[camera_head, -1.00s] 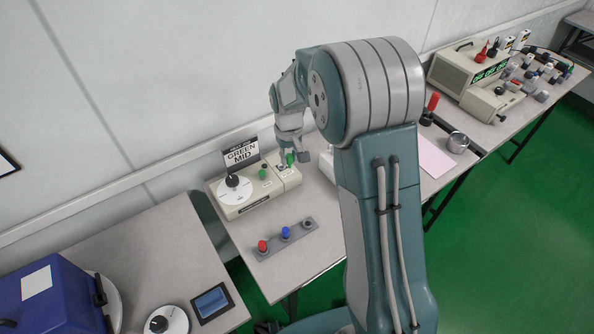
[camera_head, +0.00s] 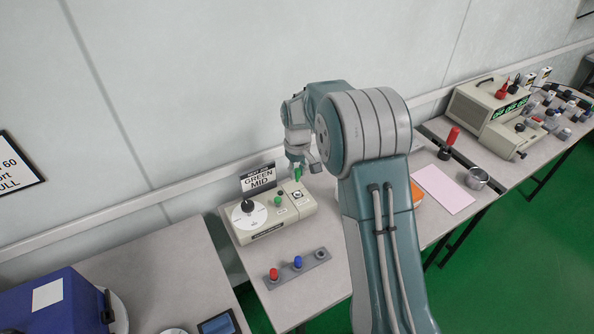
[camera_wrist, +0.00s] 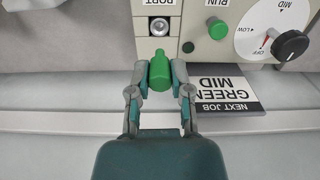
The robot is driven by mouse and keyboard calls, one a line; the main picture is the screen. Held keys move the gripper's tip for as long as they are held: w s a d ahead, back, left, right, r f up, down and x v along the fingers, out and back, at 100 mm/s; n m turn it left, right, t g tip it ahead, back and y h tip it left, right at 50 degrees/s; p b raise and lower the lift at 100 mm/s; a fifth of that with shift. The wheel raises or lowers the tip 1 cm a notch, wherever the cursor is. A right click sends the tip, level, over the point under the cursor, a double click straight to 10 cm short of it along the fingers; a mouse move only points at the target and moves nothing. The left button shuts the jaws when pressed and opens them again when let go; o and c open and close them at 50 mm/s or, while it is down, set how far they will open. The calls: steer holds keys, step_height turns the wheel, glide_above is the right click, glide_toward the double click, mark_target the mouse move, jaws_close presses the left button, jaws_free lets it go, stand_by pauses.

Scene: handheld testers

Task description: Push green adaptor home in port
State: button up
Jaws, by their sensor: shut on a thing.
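The green adaptor (camera_wrist: 160,72) is held between the fingertips of my gripper (camera_wrist: 160,76) in the wrist view. My gripper is shut on it. In the head view the adaptor (camera_head: 298,174) shows small below my gripper (camera_head: 299,167), over the right end of the beige tester (camera_head: 270,234). The port (camera_wrist: 159,27), a round hole in a light plate marked PORT, lies just beyond the adaptor's tip in the wrist view. The adaptor is apart from the port and looks clear of it. How high it is above the tester cannot be told.
The tester bears a green RUN button (camera_wrist: 218,29) and a dial (camera_wrist: 290,45) with a black knob. A sign (camera_head: 258,179) reading GREEN MID stands behind it. A grey rack (camera_head: 296,268) in front holds a red (camera_head: 273,274) and a blue adaptor (camera_head: 297,262).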

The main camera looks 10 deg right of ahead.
glide_above(297, 188)
steer(key=s, duration=0.2)
steer(key=shift+s+a+f, duration=0.1)
steer(key=shift+f, duration=1)
steer(key=shift+s+a+f, duration=0.1)
steer(key=shift+f, duration=1)
steer(key=shift+f, duration=1.4)
steer(key=o, duration=0.8)
step_height(297, 188, up, 11)
steer(key=shift+f, duration=0.15)
steer(key=shift+r, duration=0.6)
